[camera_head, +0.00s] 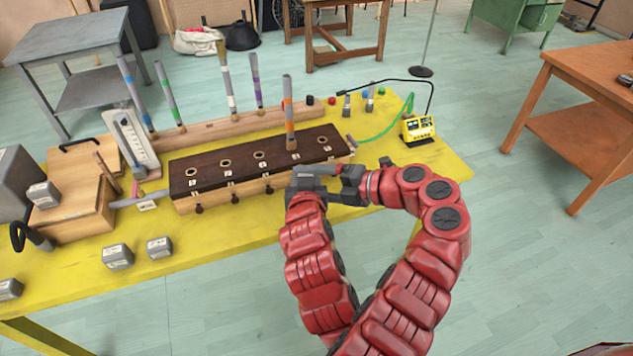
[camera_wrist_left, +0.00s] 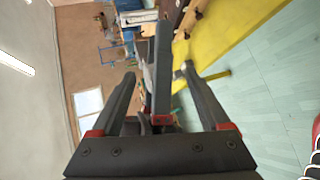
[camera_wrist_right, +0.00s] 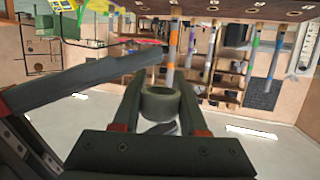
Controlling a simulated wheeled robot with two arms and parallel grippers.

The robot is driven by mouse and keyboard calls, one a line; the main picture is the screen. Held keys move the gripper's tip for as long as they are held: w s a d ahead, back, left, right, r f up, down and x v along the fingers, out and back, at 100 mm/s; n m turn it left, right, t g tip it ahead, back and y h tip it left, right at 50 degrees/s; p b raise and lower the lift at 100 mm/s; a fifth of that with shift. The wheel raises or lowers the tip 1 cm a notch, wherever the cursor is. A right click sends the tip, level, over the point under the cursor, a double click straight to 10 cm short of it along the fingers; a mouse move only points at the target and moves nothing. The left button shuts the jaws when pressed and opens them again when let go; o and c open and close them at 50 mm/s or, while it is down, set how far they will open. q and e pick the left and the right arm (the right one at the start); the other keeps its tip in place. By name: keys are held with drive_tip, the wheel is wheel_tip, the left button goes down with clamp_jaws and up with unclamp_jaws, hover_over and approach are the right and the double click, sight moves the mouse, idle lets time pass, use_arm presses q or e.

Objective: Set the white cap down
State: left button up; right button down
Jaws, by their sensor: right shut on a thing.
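My right gripper (camera_wrist_right: 160,92) is shut on a small hollow round piece, which I take as the white cap (camera_wrist_right: 160,103). It looks dark grey-green in shade, with its round opening showing between the fingers. In the head view the cap is hidden, and my right gripper (camera_head: 348,178) is at the front right of the dark-topped block. My left gripper (camera_wrist_left: 158,74) is open, with its fingers wide apart. A dark bar, seemingly part of my right gripper, shows between them. In the head view my left gripper (camera_head: 308,180) is right beside the right one.
The dark-topped block (camera_head: 222,177) has several holes; an orange-striped tube (camera_head: 288,112) stands in one. Several striped tubes stand in the wooden rail (camera_head: 210,134) behind. A yellow device (camera_head: 418,128) is at the right. Grey weights (camera_head: 117,256) lie front left. The yellow tabletop (camera_head: 215,255) has free room in front.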

use_arm(q)
drive_tip(key=c, duration=1.2)
drive_tip(key=o, duration=1.2)
drive_tip(key=shift+o, duration=0.2)
drive_tip(key=v, duration=1.2)
